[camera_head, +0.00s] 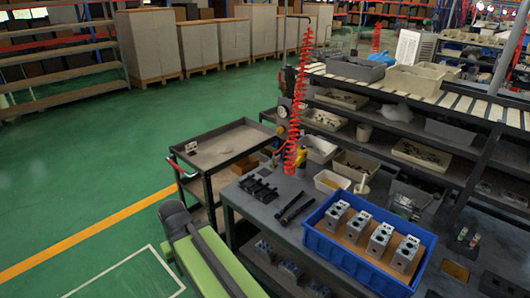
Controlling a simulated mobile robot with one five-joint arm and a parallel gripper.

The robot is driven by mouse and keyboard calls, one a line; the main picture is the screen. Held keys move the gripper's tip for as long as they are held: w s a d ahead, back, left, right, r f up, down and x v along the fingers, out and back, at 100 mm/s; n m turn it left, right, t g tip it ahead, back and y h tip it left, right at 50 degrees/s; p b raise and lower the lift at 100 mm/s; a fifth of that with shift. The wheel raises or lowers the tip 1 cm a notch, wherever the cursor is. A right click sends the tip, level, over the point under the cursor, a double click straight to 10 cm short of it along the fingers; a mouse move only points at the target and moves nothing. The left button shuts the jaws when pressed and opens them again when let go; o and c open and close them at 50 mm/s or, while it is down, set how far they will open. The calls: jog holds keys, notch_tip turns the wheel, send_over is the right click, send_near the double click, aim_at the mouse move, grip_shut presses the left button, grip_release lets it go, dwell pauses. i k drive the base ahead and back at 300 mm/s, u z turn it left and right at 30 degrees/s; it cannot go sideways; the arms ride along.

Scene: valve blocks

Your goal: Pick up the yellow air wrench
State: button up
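The yellow air wrench (302,158) appears as a small yellow and dark shape at the lower end of a red coiled hose (293,120). It is at the back edge of the dark workbench (262,212), left of the small parts bins. It is small in view, and its lower part is hard to make out. A green and black arm part, likely mine, shows at the bottom left, well short of the wrench. I cannot see my gripper's fingers.
A blue crate (340,258) with several metal valve blocks sits on the bench's right side. Black tools (295,207) lie left of it. Green floor (90,175) at left is clear.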

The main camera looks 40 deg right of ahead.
aim_at(300, 162)
jog(key=z, duration=0.05)
jog(key=i, duration=1.5)
jog(key=z, duration=0.7)
jog(key=k, duration=0.8)
jog(key=z, duration=0.15)
jog(key=i, duration=0.9)
jog(key=u, duration=0.1)
